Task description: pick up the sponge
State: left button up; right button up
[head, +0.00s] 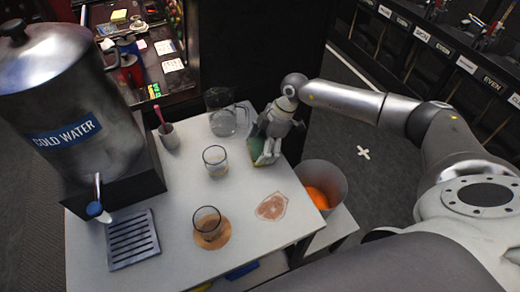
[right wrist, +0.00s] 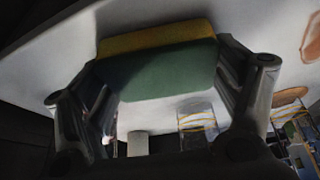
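The sponge (head: 256,146) is green with a yellow layer and is at the right back part of the white table, partly hidden by my right gripper (head: 268,150). In the right wrist view the sponge (right wrist: 165,65) lies between the two fingers of the right gripper (right wrist: 160,60), its green side toward the camera and its yellow edge beyond. The fingers are spread about as wide as the sponge, one close at each side. I cannot tell whether they press on it, or whether it rests on the table. My left gripper is not in view.
A clear pitcher (head: 228,121) stands just left of the gripper. Two glasses (head: 215,160) (head: 207,222) stand on the table, one on a round coaster. A cold water dispenser (head: 62,120) fills the left. A bin (head: 322,181) with something orange is beyond the right edge.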

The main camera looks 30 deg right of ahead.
dwell(0.3)
jog(key=shift+r+b, duration=0.35)
jog(key=shift+r, duration=0.2)
jog(key=s+d+r+b, duration=0.1)
jog(key=s+r+b, duration=0.3)
jog(key=s+r, duration=0.7)
jog(key=s, duration=0.3)
jog(key=shift+r, duration=0.4)
jog(key=shift+o, duration=0.2)
jog(key=shift+d, duration=0.1)
jog(key=shift+c, duration=1.4)
jog(key=shift+w, duration=0.15)
